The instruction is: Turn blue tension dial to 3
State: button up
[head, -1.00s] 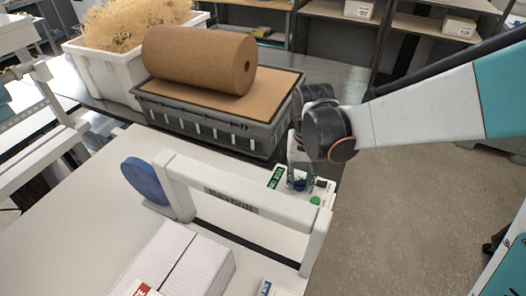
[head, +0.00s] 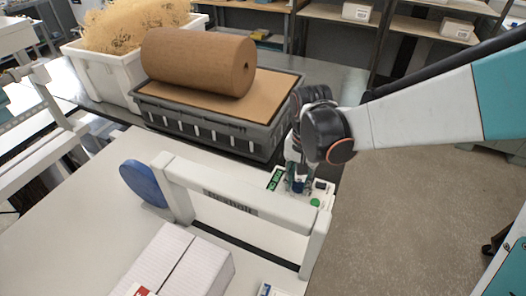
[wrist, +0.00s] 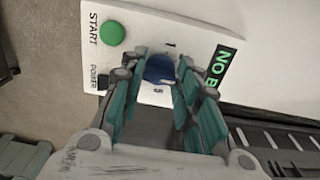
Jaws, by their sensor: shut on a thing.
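The blue tension dial (wrist: 160,68) sits on a white control panel (wrist: 130,14) in the wrist view, with the figures 1 and 5 printed near it. My gripper (wrist: 161,82) is shut on the dial, with a teal finger on each side of it. The fingers hide the dial's edges, and I cannot read where it points. In the head view my gripper (head: 297,172) reaches down onto the panel (head: 326,188) at the far right end of the white machine.
A green START button (wrist: 113,32) and a green-lit display (wrist: 222,66) flank the dial. The white machine frame (head: 235,198) stands in front of my gripper. A grey crate (head: 215,133) with a brown paper roll (head: 195,62) stands behind.

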jog(key=shift+s+a+r, duration=0.1)
jog(key=shift+s+a, duration=0.05)
jog(key=o, duration=1.1)
jog(key=shift+c, duration=0.2)
